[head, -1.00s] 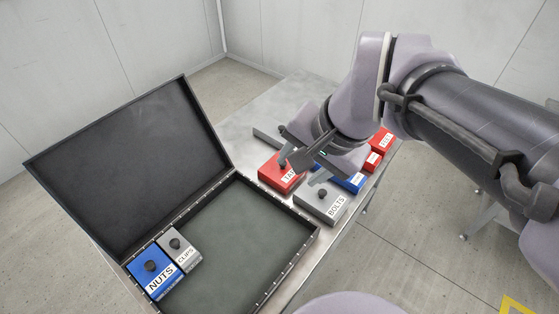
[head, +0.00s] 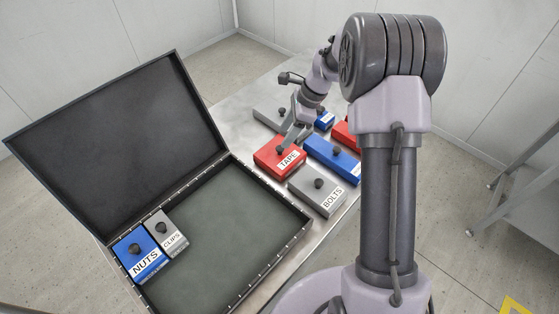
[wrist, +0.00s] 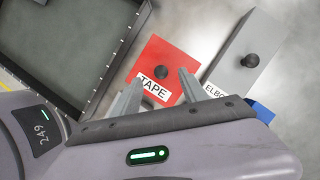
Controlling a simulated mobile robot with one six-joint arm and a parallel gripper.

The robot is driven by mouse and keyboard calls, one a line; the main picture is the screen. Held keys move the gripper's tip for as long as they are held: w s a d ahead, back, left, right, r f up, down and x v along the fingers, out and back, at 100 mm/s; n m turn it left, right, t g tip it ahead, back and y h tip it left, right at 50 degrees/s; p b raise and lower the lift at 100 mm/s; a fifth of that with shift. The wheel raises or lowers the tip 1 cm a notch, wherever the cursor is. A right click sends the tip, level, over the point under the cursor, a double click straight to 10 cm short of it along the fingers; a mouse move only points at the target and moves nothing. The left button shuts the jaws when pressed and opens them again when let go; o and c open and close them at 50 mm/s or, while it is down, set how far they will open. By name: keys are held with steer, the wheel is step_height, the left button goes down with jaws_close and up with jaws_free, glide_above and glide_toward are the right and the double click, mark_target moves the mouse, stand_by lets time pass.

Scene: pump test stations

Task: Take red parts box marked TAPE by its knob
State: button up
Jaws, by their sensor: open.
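The red parts box marked TAPE (head: 275,160) lies on the metal table, just right of the open case. Its black knob (wrist: 160,71) stands up from its top. My gripper (head: 293,135) is at the far right side of the box, above it, and open. In the wrist view the red box (wrist: 150,58) shows beyond the two fingers (wrist: 158,88). The knob lies ahead of the fingertips, roughly between their lines, and is not gripped. I cannot tell the exact height of the fingers over the box.
The open black case (head: 233,180) holds a blue NUTS box (head: 130,245) and a grey CLIPS box (head: 157,222); its right part is empty. A grey BOLTS box (head: 307,184), a blue box (head: 322,147) and a grey ELBO-marked box (wrist: 240,45) lie close to the TAPE box.

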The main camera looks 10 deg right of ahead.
mark_target(280, 148)
steer(key=b+x, duration=0.1)
steer(key=x, duration=0.1)
steer(key=b+x, duration=0.1)
steer(key=x, duration=0.1)
steer(key=d+b+x, duration=0.1)
steer(key=x, duration=0.1)
steer(key=shift+a+f, duration=0.1)
steer(key=shift+f, duration=0.15)
steer(key=shift+r, duration=0.15)
jaws_close()
stand_by(0.9)
